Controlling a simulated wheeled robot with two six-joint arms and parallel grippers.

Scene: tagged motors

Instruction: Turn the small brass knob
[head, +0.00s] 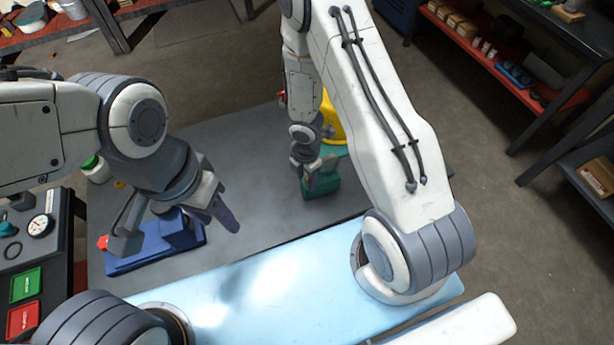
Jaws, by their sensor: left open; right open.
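I cannot make out a small brass knob for certain. A tiny yellow-orange piece (119,184) lies on the grey table, too small to identify. My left gripper (177,226) is open, with its fingers spread above a blue device (152,248) that has a red part at its left end. My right gripper (312,176) is open and points down at a green block (322,187) farther back; whether it touches the block is unclear. A yellow object (333,122) stands behind it, partly hidden by my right arm.
A control panel (60,262) with a gauge, a teal knob and green and red buttons stands at the left edge. A white bottle with a green cap (95,168) stands near it. The grey table (245,150) is clear between the grippers. Shelving (500,85) stands at right.

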